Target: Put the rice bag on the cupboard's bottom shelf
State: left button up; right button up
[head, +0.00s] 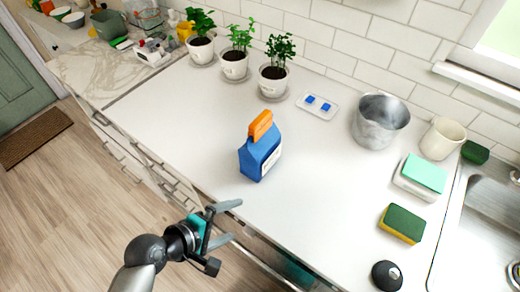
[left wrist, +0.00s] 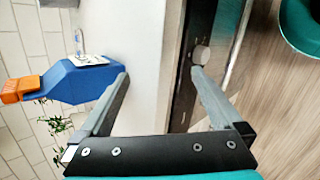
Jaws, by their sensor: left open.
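The rice bag appears to be the blue bag (head: 260,158) with an orange clip on top, upright on the white counter near its front edge. It also shows sideways in the left wrist view (left wrist: 72,83), beyond one fingertip. My left gripper (head: 233,220) is open and empty at the counter's front edge, nearer to me than the bag and apart from it. Its spread fingers show in the left wrist view (left wrist: 160,78), with nothing between them but the counter edge behind. My right gripper is not in view. No open cupboard or bottom shelf can be made out.
Potted plants (head: 235,64) line the wall. A small white tray (head: 317,106), a metal pot (head: 379,122), a white cup (head: 441,138), a sponge (head: 401,224) and a dark round object (head: 386,276) stand to the right. The counter around the bag is clear. Handled drawers (head: 165,188) lie below.

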aim_at(245, 162)
pick_arm(q)
jog(key=w+a+r+n+t+h+p, duration=0.15)
jog(key=w+r+n+t, duration=0.5)
jog(key=n, duration=1.05)
jog(key=shift+g, duration=0.65)
jog(key=x, duration=0.5)
jog(key=r+x, duration=0.1)
jog(key=x, duration=0.2)
jog(key=shift+w+d+f+b, duration=0.15)
jog(key=shift+w+d+b, duration=0.2)
jog(key=shift+b, duration=0.05)
jog(key=shift+d+b+x, duration=0.25)
jog(key=shift+b+x, duration=0.15)
jog(key=shift+x, duration=2.45)
jog(key=shift+s, duration=0.15)
grip_shut()
jog(key=shift+r, duration=0.35)
